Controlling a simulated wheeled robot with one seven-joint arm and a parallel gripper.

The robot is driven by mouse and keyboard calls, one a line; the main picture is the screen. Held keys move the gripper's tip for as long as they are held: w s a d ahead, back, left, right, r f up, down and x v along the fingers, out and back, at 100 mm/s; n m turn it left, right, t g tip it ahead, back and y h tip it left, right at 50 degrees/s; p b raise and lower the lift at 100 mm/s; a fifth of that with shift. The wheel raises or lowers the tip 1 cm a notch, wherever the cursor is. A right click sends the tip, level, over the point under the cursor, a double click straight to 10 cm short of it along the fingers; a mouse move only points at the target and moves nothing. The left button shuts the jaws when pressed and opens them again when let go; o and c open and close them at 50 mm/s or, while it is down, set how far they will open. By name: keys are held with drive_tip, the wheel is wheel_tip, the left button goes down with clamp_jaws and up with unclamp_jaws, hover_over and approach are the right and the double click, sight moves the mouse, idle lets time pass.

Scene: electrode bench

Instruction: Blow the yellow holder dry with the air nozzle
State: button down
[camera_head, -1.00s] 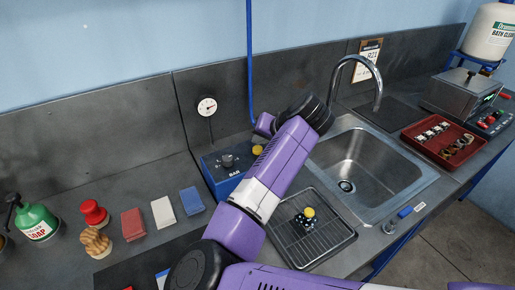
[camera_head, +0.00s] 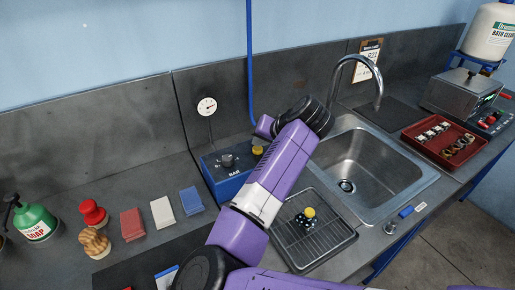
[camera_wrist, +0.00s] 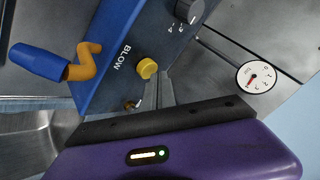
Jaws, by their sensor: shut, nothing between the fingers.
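The yellow holder seems to be the small piece with a yellow top (camera_head: 309,212) and a dark, light-specked lower part, standing on the wire rack (camera_head: 337,246). A blue control box (camera_head: 226,184) stands behind my arm. In the wrist view the box reads BLOW and has a yellow button (camera_wrist: 147,68). A bent orange tube (camera_wrist: 86,62) with a blue cylinder (camera_wrist: 38,62), likely the air nozzle, shows at the box's edge. My gripper (camera_wrist: 160,82) is shut and empty, its tips close beside the button; I cannot tell whether they touch. The head view hides the fingers.
A steel sink (camera_head: 375,180) with a tall tap (camera_head: 355,60) lies right of the rack. A red tray (camera_head: 447,150) with parts is farther right. Coloured blocks, a brush (camera_head: 95,242) and a green soap bottle (camera_head: 36,222) stand at left. A gauge (camera_head: 207,106) hangs behind the box.

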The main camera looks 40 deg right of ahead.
sight(259, 150)
drive_tip(key=shift+f+b, duration=0.4)
drive_tip(key=shift+f, duration=0.25)
idle(0.4)
idle(0.4)
drive_tip(key=shift+r+p, duration=0.85)
drive_tip(key=shift+r, duration=0.25)
wheel_tip(259, 150, up, 5)
drive_tip(key=p, duration=0.4)
idle(0.5)
